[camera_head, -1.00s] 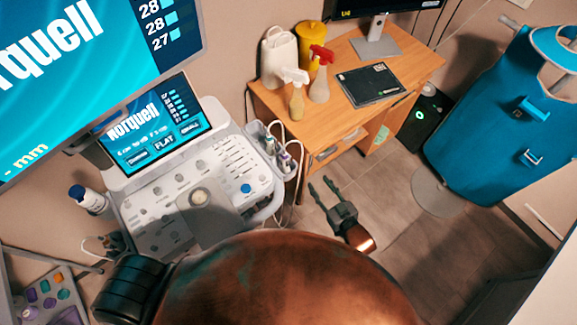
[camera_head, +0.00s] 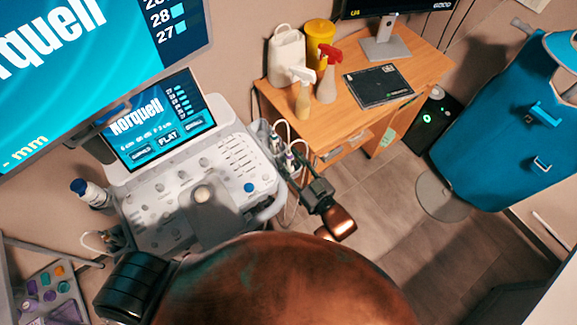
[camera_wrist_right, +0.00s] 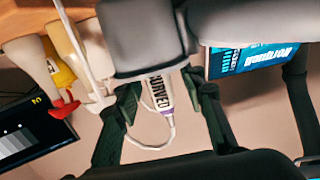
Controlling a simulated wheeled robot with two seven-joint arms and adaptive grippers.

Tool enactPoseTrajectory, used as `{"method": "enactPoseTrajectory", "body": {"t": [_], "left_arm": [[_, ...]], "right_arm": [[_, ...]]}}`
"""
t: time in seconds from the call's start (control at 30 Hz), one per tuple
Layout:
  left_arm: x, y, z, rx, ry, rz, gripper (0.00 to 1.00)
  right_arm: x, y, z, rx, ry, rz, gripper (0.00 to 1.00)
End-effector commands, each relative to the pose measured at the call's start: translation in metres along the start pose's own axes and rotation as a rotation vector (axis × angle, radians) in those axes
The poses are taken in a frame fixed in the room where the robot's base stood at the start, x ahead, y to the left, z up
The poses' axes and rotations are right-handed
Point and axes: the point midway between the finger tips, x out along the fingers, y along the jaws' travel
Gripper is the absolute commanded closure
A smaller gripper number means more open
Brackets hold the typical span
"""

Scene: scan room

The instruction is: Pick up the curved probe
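The curved probe (camera_wrist_right: 158,96) is white with a purple band and the word "CURVED", seen in the right wrist view. It sits in the side holder of the ultrasound console (camera_head: 150,215), its upper end partly hidden by a grey part. My right gripper (camera_wrist_right: 160,88) is open, one finger on each side of the probe, with small gaps visible. In the head view my right gripper (camera_head: 292,166) is at the holder on the console's right side, hiding much of the probe there. My left gripper is not in view.
A second probe (camera_head: 275,143) stands close by in the holder, and white cables hang below. A wooden desk (camera_head: 345,130) with spray bottles, a yellow container (camera_head: 318,42) and a black folder is to the right. Open floor (camera_head: 375,205) lies in front of the desk.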

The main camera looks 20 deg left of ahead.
Motion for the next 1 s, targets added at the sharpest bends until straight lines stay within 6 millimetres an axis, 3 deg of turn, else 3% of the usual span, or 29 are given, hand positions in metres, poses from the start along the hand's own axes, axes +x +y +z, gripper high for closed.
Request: {"method": "enactPoseTrajectory", "body": {"t": [0.27,0.8,1.0], "left_arm": [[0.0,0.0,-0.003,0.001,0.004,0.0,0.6],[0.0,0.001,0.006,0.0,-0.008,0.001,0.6],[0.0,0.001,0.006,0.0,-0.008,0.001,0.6]], "right_arm": [[0.004,0.0,0.0,0.0,-0.001,0.0,0.63],[0.004,0.0,0.0,0.0,-0.001,0.001,0.99],[0.004,0.001,0.0,0.0,-0.001,0.001,1.0]]}}
